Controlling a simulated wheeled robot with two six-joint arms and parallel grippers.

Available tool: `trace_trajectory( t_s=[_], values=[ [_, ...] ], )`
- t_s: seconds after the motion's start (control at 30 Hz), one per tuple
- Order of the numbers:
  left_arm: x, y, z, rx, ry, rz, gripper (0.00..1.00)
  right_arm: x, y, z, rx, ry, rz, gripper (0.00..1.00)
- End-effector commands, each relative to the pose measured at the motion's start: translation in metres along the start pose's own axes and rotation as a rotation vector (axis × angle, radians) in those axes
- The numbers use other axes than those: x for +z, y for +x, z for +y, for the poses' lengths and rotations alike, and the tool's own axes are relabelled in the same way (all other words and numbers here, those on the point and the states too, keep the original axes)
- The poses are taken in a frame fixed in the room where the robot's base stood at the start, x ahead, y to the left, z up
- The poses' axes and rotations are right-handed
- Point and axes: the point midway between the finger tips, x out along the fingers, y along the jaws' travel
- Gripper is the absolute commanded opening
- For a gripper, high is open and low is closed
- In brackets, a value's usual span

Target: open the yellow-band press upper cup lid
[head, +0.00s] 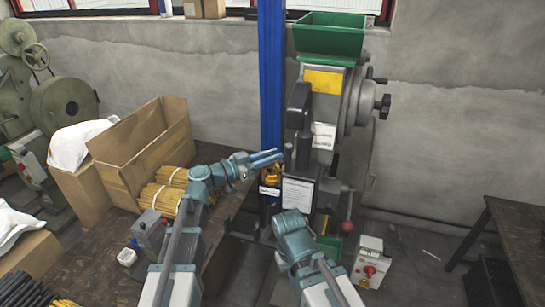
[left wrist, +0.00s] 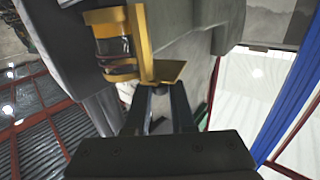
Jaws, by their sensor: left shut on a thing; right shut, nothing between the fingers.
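The rivet press (head: 325,105) stands against the wall in the head view, with a yellow panel near its top. A small yellow-banded cup (head: 271,173) shows beside its post, partly behind my left gripper. My left gripper (head: 276,157) reaches in from the left at the press. In the left wrist view a yellow bracket (left wrist: 139,45) and a dark cup (left wrist: 114,48) sit just beyond the fingers (left wrist: 159,92). The fingertips are shut on the yellow lid (left wrist: 167,71), a flat tilted plate. My right gripper (head: 290,222) is low in front of the press, its fingertips hidden.
A blue column (head: 272,75) rises just left of the press. An open cardboard box (head: 150,145) and bundled yellow rods (head: 165,190) lie on the bench to the left. A white control box (head: 369,262) with a red button is at lower right.

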Motion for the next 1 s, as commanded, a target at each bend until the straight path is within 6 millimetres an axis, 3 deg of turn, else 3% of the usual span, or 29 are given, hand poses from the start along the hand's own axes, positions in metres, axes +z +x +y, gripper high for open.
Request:
trace_trajectory(
  t_s=[0.5,1.0],
  values=[
    [0.0,-0.005,-0.008,-0.325,0.001,0.0,0.0,0.0,0.0,0.0,0.0,0.0,0.0,0.0],
    [0.0,-0.006,-0.012,-0.406,0.0,0.0,0.0,0.0,0.0,0.0,0.0,0.0,0.0,0.0]
  ],
)
